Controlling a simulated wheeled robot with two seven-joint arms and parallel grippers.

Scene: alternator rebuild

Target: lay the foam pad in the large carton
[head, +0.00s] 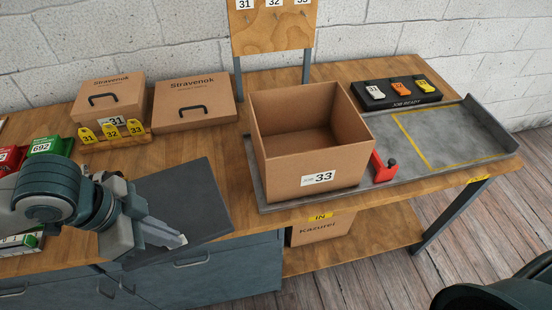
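The foam pad (190,200) is a flat dark grey square at the front of the bench, left of the large carton, with its near edge past the bench front. My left gripper (172,238) is at the pad's near left part, with one finger lying over its top face; the other finger is hidden, and the gripper looks shut on the pad. The large carton (290,168) is a brown open-topped box with a label reading 33. It stands upright on the grey tray, and the part of its inside that shows is empty. My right gripper is out of view.
The grey tray (451,151) has a yellow-outlined free area to the right. A red clamp-like part (381,168) stands beside the carton. Two closed Stravenok cartons (194,103) and yellow number tags (112,131) are behind the pad. A black holder (396,101) carries coloured tags.

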